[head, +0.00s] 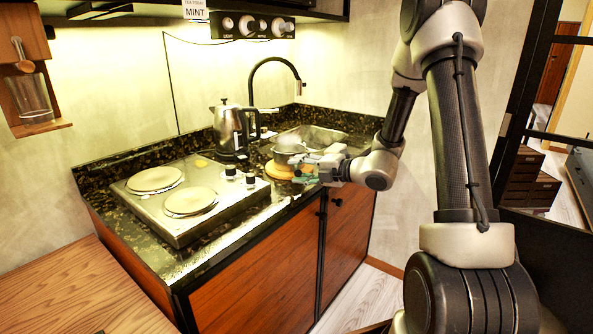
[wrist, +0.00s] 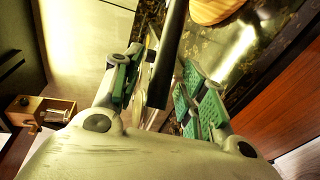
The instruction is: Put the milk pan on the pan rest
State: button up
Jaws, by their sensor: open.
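The milk pan (head: 288,157) is a small silvery pan near the sink, partly hidden by my gripper in the head view. The pan rest (head: 279,171) looks like a round wooden disc on the counter just in front of the pan; I cannot tell whether they touch. My gripper (head: 309,166) is at the pan's right side. In the wrist view, my gripper (wrist: 158,90) has its green-padded fingers apart, with a dark bar, apparently the pan handle (wrist: 168,55), between them. A round wooden piece, likely the rest (wrist: 214,8), shows at the top edge.
A kettle (head: 232,130) stands left of the pan, behind a two-plate hob (head: 190,204). The sink (head: 322,138) and its black tap (head: 275,62) are behind. The dark counter's front edge (head: 233,237) runs below my gripper. A wooden top (head: 75,290) lies at lower left.

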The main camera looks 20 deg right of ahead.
jog(key=v, duration=1)
jog(key=s+a+r+n+g+h, duration=0.15)
jog(key=s+a+n+g, duration=0.3)
jog(key=s+n, duration=0.65)
jog(key=s+a+r+n+g, duration=0.3)
jog(key=s+n+g, duration=0.35)
jog(key=n, duration=0.65)
jog(key=s+d+r+n+t+h, duration=0.2)
jog(key=s+d+r+n+h, duration=0.1)
jog(key=n, duration=0.7)
jog(key=s+d+r+n+t+h, duration=0.1)
jog(key=s+d+r+n+h, duration=0.2)
jog(key=s+d+n+h, duration=0.2)
jog(key=s+d+n, duration=0.2)
jog(key=d+n, duration=0.2)
jog(key=n, duration=0.2)
jog(key=shift+d+t+h, duration=0.2)
jog(key=shift+t+h, duration=0.15)
jog(key=shift+t, duration=0.05)
